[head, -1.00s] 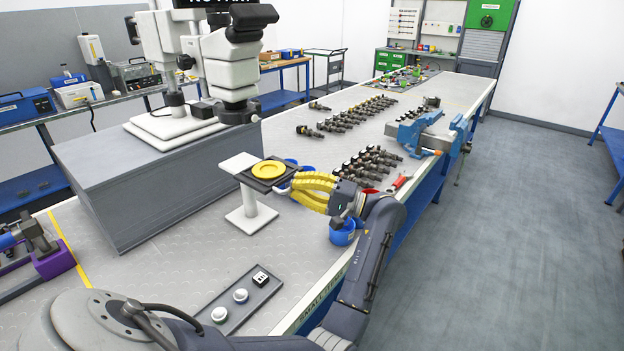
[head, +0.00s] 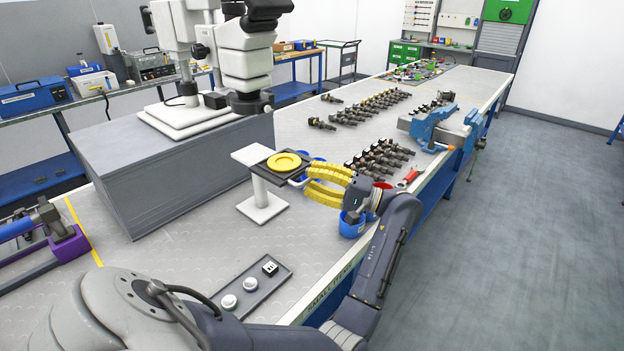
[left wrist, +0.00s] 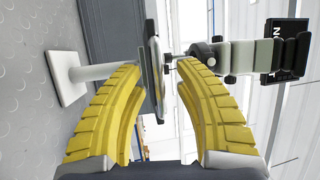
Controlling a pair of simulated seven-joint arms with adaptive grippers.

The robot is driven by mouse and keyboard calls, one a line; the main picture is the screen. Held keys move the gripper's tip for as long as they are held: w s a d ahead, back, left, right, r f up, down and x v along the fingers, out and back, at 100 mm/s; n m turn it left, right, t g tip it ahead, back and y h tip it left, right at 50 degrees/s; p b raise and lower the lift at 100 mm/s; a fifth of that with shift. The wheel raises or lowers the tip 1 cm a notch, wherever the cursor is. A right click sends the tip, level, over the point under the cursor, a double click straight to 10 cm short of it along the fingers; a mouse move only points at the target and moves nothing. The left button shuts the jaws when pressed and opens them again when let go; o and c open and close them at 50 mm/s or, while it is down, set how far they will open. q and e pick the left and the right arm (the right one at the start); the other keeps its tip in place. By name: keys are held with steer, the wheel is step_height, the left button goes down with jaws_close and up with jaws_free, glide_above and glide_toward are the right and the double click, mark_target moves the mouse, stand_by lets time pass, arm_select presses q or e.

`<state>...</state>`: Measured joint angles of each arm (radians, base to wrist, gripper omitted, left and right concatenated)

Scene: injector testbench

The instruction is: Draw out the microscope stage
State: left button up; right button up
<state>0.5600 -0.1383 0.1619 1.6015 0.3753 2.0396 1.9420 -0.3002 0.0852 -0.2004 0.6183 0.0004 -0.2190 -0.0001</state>
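The microscope stage is a dark square plate (head: 262,168) with a yellow ring (head: 284,161) on top. It sits beside the flat top of a white stand (head: 262,207). My left gripper (head: 305,181) has yellow ribbed fingers at the stage's near right side. In the left wrist view the left gripper (left wrist: 157,66) is open. The stage (left wrist: 152,62) appears edge-on in the gap between its fingertips, with no clear contact on either finger. The microscope (head: 243,55) stands behind, and also shows in the left wrist view (left wrist: 240,57). My right gripper is out of view.
The microscope stands on a large grey block (head: 180,170). A blue cup (head: 351,226) is just below my left gripper. Rows of dark injectors (head: 378,158) and a blue vise (head: 432,128) lie farther back. A tray (head: 247,293) with white knobs lies in front.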

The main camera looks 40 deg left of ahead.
arm_select(q)
steer(key=v, duration=1.2)
steer(key=shift+s+a, duration=0.1)
steer(key=x, duration=1.1)
steer(key=shift+s+a+r, duration=0.1)
steer(key=shift+a, duration=0.3)
